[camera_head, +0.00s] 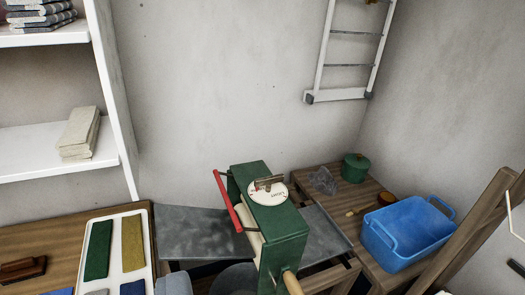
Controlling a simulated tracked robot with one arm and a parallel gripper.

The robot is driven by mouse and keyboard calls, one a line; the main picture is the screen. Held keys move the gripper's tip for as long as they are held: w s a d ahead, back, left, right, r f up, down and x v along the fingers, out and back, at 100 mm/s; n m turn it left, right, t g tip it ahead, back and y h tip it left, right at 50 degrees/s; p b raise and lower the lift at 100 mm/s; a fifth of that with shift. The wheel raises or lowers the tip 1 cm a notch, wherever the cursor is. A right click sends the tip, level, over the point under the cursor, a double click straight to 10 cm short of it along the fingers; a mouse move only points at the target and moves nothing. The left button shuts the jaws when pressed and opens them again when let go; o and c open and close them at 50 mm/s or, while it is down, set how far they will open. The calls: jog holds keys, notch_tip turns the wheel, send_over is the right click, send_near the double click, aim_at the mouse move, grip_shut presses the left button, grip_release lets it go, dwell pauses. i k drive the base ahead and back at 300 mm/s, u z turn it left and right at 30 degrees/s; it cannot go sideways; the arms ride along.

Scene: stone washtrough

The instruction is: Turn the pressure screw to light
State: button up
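A green press (284,222) stands on a grey bed plate (192,232) in the lower middle. On its top is a round white dial (262,196) with small dark marks and lettering too small to read surely. The pressure screw's brown crossbar handle (269,183) lies across the dial, roughly left to right. I cannot tell which marking it points to. A red bar (227,202) runs along the press's left side, and a wooden handle (292,284) sticks out low at the front. I cannot make out my gripper in this view.
A blue tub (412,234), a green lidded pot (355,167) and a wooden bench (330,205) are on the right. A white tray (118,258) with coloured blocks lies left. White shelves (50,160) and a wall rack (338,96) stand behind. Grey rounded shapes at the bottom edge are unclear.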

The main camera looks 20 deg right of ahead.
aim_at(267, 182)
jog(key=z, duration=0.4)
jog(key=i, duration=1.05)
jog(key=z, duration=0.65)
